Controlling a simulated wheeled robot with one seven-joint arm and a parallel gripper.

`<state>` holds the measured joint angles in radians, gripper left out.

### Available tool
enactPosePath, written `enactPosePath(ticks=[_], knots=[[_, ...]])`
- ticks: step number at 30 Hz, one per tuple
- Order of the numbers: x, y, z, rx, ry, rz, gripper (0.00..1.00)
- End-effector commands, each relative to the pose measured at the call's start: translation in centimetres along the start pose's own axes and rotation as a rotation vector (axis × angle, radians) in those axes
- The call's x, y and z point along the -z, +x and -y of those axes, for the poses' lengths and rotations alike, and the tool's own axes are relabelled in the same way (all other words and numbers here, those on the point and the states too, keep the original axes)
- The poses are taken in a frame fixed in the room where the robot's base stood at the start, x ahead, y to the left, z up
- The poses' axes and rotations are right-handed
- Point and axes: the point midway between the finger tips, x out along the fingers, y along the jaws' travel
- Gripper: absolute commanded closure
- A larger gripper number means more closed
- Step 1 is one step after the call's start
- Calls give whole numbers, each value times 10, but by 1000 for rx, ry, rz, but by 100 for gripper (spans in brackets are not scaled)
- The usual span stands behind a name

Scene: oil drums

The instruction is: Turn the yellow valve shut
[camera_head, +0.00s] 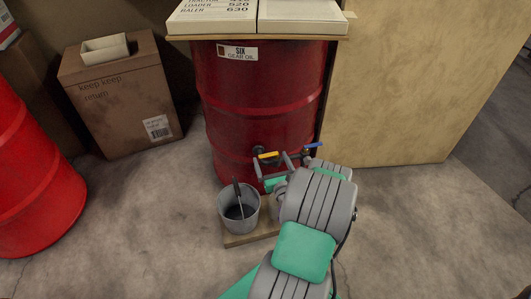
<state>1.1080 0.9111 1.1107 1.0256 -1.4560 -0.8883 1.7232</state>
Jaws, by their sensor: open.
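The yellow valve (268,155) is a small handle low on the front of the red drum (265,90) labelled "SIX GEAR OIL". It looks roughly level in the picture. A blue valve handle (314,146) sits just to its right. My gripper (272,165) is open at the yellow valve, with its fingers pointing up toward the drum. I cannot tell whether the fingers touch the handle or stand around it. My own arm hides the lower right of the drum.
A grey bucket (229,218) with a dark stick in it stands on a wooden board (250,236) below the valves. A cardboard box (115,105) is at the left. Another red drum (35,165) stands at the far left. A plywood panel (410,85) is at the right.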

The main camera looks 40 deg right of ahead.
Motion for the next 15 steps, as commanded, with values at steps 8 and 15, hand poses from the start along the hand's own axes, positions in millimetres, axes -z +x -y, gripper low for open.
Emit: enactPosePath(ticks=[8,15], knots=[[1,27,-3,-6,-2,-2,3],[1,53,-3,-6,-4,-1,3]])
